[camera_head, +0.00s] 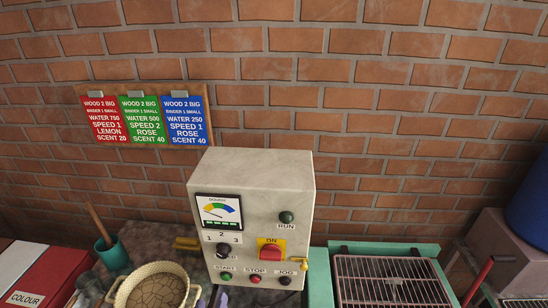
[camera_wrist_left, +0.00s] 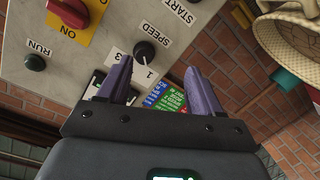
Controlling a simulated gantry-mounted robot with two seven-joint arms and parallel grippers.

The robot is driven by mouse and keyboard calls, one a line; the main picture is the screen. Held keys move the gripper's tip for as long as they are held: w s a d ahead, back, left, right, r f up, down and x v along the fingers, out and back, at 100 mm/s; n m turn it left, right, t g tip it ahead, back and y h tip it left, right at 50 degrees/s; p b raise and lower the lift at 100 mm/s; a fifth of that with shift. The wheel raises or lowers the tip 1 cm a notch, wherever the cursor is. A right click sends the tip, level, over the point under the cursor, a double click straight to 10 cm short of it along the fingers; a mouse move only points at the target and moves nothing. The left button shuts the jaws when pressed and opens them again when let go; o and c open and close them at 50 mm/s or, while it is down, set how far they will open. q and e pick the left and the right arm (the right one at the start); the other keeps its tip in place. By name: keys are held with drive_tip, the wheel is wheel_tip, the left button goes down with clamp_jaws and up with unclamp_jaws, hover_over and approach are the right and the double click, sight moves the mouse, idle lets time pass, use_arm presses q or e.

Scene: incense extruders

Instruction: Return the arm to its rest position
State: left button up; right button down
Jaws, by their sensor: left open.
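My left gripper (camera_head: 211,296) shows only as purple fingertips at the bottom edge of the head view, in front of the lower part of the pale control box (camera_head: 290,190). In the left wrist view my left gripper (camera_wrist_left: 158,64) is open, with nothing between its two purple fingers. The box face lies beyond the fingers there, upside down, with the black speed knob (camera_wrist_left: 145,50) and the red switch (camera_wrist_left: 68,12) on its yellow ON plate. The speed knob (camera_head: 222,250) also shows in the head view. The arm itself is hidden, and my right gripper is not in view.
A woven bowl (camera_head: 120,296) of brown material and a teal cup (camera_head: 112,255) stand left of the box. Red and white boxes (camera_head: 35,270) are at far left. A wire rack (camera_head: 390,280) is at right. A brick wall (camera_head: 400,120) with recipe cards (camera_head: 145,120) is behind.

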use_arm(q)
drive_tip(key=s+a+f+m+g, duration=0.15)
drive_tip(key=s+g, duration=0.25)
drive_tip(key=s, duration=0.4)
drive_tip(key=s+f+m+g, duration=0.3)
drive_tip(key=s+g, duration=0.1)
drive_tip(key=s, duration=0.4)
drive_tip(key=s+a+f+m+g, duration=0.1)
drive_tip(key=s+f+m+g, duration=0.2)
drive_tip(key=s, duration=0.6)
wheel_tip(320, 180, up, 18)
drive_tip(key=g+p, duration=0.1)
drive_tip(key=p, duration=1.5)
drive_tip(key=shift+g+p, duration=0.3)
drive_tip(key=shift+p, duration=0.1)
drive_tip(key=shift+s+f, duration=0.1)
drive_tip(key=shift+o, duration=0.2)
